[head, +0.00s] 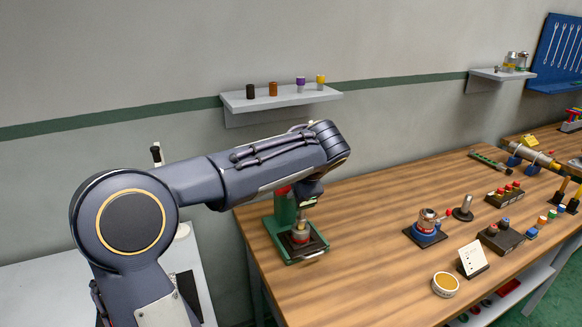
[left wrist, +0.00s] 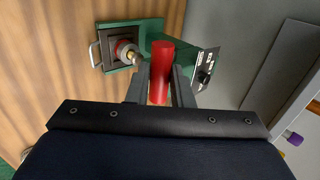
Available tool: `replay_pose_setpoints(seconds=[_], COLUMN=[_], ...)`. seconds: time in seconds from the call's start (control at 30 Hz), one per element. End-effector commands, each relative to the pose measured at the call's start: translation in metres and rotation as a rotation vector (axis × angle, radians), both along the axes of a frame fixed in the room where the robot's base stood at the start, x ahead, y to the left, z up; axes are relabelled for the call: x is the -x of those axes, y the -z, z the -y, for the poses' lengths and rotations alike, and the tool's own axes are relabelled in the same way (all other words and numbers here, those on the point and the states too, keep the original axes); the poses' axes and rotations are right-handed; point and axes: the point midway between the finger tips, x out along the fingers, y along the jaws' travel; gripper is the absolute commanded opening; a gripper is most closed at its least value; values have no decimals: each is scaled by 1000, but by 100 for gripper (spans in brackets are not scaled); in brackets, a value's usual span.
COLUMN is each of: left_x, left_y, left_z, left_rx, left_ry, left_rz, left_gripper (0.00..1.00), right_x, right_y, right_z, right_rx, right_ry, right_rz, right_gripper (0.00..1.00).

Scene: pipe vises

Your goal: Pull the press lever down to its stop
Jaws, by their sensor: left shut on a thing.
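In the head view my left arm hides most of the lever and the gripper. How far the lever is tilted I cannot tell. My right gripper is not in view.
A blue-based fixture (head: 427,232), a white plate (head: 472,258) and a yellow-topped tin (head: 445,284) stand right of the press on the table (head: 370,270). A wall shelf (head: 280,99) with several small cylinders hangs behind my arm. The table between press and fixture is clear.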

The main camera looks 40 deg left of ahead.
Motion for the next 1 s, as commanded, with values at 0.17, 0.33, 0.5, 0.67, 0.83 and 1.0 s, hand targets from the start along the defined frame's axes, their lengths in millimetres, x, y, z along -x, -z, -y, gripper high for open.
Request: replay_pose_setpoints(seconds=[0.17, 0.33, 0.5, 0.67, 0.83, 1.0], left_x=[1, 3, 4, 4, 5, 6], left_y=[3, 11, 13, 13, 16, 24], left_z=[1, 5, 8, 8, 9, 13], left_rx=[2, 2, 3, 2, 3, 3], left_ry=[0, 2, 1, 0, 1, 2], left_rz=[-6, -7, -7, -6, -5, -5], left_gripper=[7, 7, 7, 7, 7, 7], right_x=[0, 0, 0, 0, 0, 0], right_y=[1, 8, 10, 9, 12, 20], right_z=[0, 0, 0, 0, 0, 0], right_rx=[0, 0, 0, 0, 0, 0], right_ry=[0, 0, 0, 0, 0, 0], right_rz=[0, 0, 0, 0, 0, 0], right_gripper=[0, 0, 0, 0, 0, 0])
